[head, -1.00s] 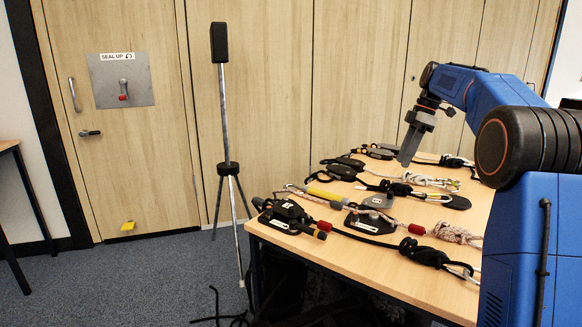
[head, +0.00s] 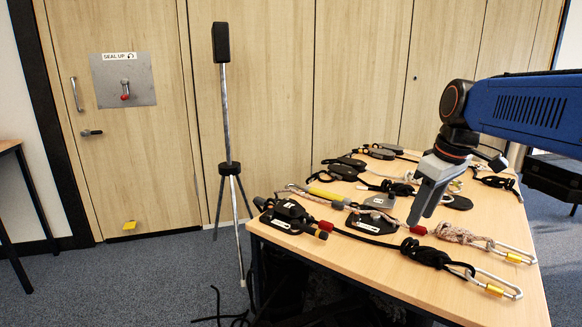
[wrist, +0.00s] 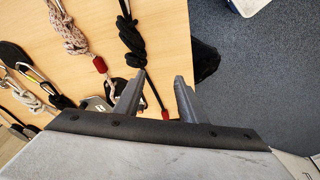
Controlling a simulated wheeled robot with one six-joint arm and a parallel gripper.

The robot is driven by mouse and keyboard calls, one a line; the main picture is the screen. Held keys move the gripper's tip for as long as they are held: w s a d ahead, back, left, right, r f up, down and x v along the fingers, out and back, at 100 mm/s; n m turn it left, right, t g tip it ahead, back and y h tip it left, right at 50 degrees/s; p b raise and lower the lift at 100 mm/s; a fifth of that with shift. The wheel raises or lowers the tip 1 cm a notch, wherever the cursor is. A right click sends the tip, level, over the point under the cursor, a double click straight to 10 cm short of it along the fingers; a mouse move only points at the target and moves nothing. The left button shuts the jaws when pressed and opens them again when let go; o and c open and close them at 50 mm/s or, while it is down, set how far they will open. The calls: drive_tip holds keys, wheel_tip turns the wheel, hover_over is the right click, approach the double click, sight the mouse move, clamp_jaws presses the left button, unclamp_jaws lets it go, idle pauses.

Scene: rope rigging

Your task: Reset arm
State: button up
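My gripper (head: 424,203) hangs from my blue arm above the right part of the wooden table, fingers pointing down. In the wrist view my gripper (wrist: 157,88) shows two grey fingers apart with nothing between them. A black knotted rope (head: 428,254) with a silver and yellow carabiner (head: 493,284) lies near the table's front edge. It also shows ahead of the fingers in the wrist view (wrist: 131,42). A pale patterned rope (head: 460,234) with another carabiner (head: 517,256) lies behind it. The fingers appear to be above the ropes, not touching them.
The wooden table (head: 400,296) holds several ropes and black devices, including one (head: 290,215) at its left corner. A black-topped stand (head: 221,42) stands left of the table. A door with a "SEAL UP" lever panel (head: 124,80) is behind. Carpet (head: 130,280) is open at left.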

drive_tip(key=s+f+m+t+h, duration=0.1)
drive_tip(key=s+f+m, duration=0.5)
drive_tip(key=s+f, duration=1)
drive_tip(key=s+a+t, duration=0.1)
drive_tip(key=s, duration=0.3)
drive_tip(key=shift+m, duration=0.3)
